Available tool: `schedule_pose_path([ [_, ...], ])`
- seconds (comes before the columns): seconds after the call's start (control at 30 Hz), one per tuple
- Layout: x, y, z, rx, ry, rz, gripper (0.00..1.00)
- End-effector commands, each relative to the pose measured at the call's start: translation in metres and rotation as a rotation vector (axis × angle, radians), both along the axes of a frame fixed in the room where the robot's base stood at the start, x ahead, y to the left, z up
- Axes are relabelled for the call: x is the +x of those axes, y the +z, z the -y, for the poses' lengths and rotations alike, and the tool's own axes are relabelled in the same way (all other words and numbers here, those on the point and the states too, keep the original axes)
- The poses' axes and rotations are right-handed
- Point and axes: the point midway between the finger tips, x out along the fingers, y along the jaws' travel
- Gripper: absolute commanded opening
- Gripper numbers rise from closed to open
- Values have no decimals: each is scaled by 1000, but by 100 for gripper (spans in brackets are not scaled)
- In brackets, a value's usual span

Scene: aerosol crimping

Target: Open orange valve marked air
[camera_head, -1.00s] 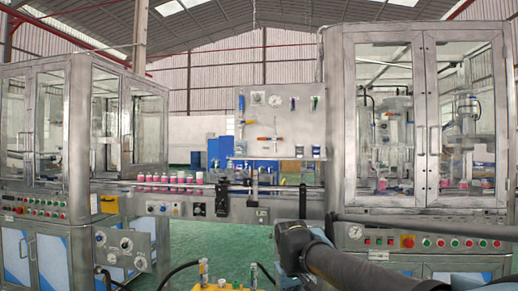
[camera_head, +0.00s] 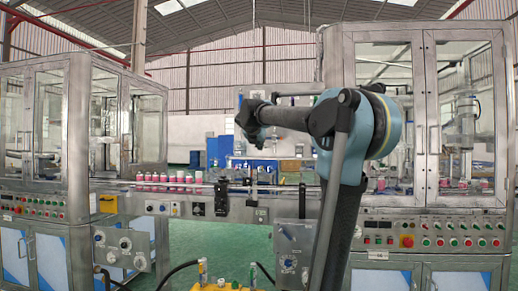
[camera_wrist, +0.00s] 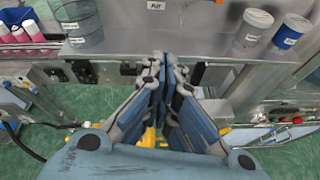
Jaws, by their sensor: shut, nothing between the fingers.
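My gripper (camera_wrist: 164,62) shows in the wrist view with its two fingers together and nothing between them. The tips are just below a grey panel edge that carries a white label reading "Air" (camera_wrist: 156,5).
In the wrist view a clear container (camera_wrist: 80,22) and pink bottles (camera_wrist: 30,32) are at the left. The conveyor (camera_head: 150,187) with pink bottles runs in front of the panel.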

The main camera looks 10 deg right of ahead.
Motion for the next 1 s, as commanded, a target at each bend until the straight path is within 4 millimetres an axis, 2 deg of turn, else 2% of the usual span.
schedule_pose_path([
  [0.1,18,22,-12,-118,70,0,0],
  [0.23,28,30,-16,-172,99,0,0],
  [0.37,39,27,-14,-177,103,0,0],
  [0.8,98,4,6,-175,100,-1,0],
  [1.0,112,-1,11,-172,100,0,0],
])
